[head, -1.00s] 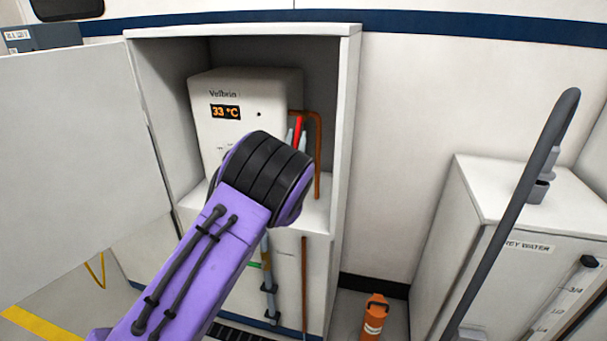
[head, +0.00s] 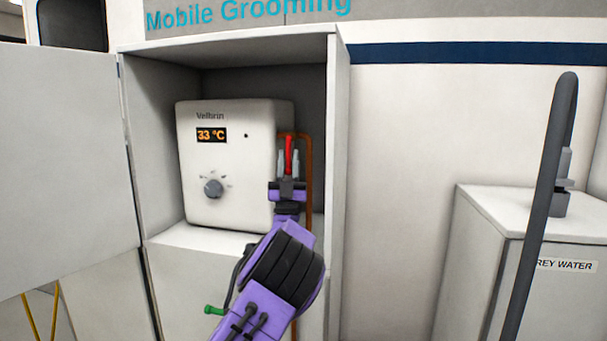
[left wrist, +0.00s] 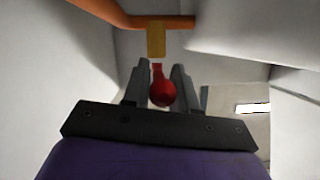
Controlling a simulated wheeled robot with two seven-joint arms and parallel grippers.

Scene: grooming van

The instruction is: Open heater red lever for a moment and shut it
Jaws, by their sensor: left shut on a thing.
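The heater (head: 225,165) is a white box in the open cabinet, with a 33 °C display and a grey knob. Its red lever (head: 288,150) stands roughly upright beside the heater's right side, by a copper pipe. My left gripper (head: 288,163) comes from below, its two grey fingers on either side of the lever. In the left wrist view, the lever's rounded red end (left wrist: 161,93) sits between the fingers (left wrist: 160,76), under a brass fitting (left wrist: 156,39) on the copper pipe. The gripper is shut on the lever. My right gripper is out of view.
The open cabinet door (head: 65,165) stands at the left, and the cabinet's right wall (head: 337,190) is close to my left arm. A green handle (head: 213,310) shows low down. A grey water tank (head: 530,215) and a grey post (head: 545,200) are at the right.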

